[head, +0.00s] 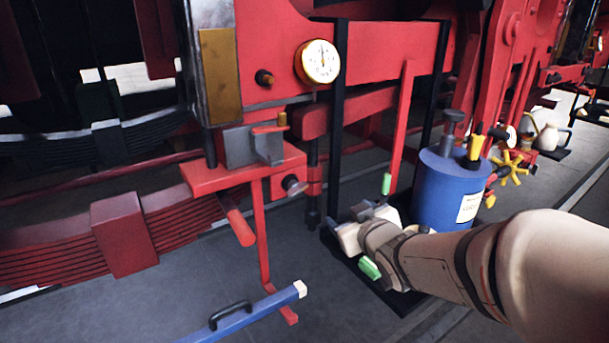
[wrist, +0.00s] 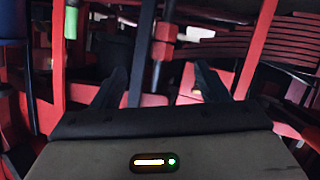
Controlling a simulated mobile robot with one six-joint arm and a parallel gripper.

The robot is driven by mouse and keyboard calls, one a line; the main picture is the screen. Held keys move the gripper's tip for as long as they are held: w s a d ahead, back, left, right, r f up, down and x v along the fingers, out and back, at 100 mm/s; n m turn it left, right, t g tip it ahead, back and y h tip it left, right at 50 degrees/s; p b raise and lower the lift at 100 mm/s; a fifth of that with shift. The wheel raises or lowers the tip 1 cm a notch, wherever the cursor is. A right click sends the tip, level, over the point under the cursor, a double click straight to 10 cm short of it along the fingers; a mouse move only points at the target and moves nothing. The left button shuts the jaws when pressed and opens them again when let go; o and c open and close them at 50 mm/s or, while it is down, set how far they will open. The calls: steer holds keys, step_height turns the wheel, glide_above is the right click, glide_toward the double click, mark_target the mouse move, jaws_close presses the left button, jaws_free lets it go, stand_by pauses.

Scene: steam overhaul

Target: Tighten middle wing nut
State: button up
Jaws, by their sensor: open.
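My gripper (head: 362,222) is at the lower middle of the head view, low beside the red engine frame, left of the blue canister. My arm reaches to it from the right. In the wrist view its two dark fingers (wrist: 162,86) stand wide apart, and nothing shows held between them. I cannot make out the middle wing nut in either view. Yellow star-shaped hand knobs (head: 512,167) show right of the canister, apart from the gripper; I cannot tell whether they are wing nuts.
The blue canister (head: 445,195) stands on a black tray. A round gauge (head: 318,62) is on the red frame. A red bar (head: 405,105) hangs with a green end near the gripper. A blue bar (head: 245,318) lies front left. The grey floor (head: 150,300) is partly clear.

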mark_target(301, 191)
steer(key=w+a+n+y, duration=0.1)
steer(key=w+a+y, duration=0.1)
steer(key=a, duration=0.1)
steer(key=w+a+r+n+y, duration=0.1)
steer(key=w+a+y, duration=0.1)
steer(key=a, duration=0.2)
steer(key=w+a+r+n+t+y, duration=0.1)
steer(key=w+a+n+y, duration=0.1)
steer(key=a, duration=0.2)
steer(key=shift+w+a+r, duration=0.1)
steer(key=shift+w, duration=0.15)
steer(key=shift+c, duration=0.3)
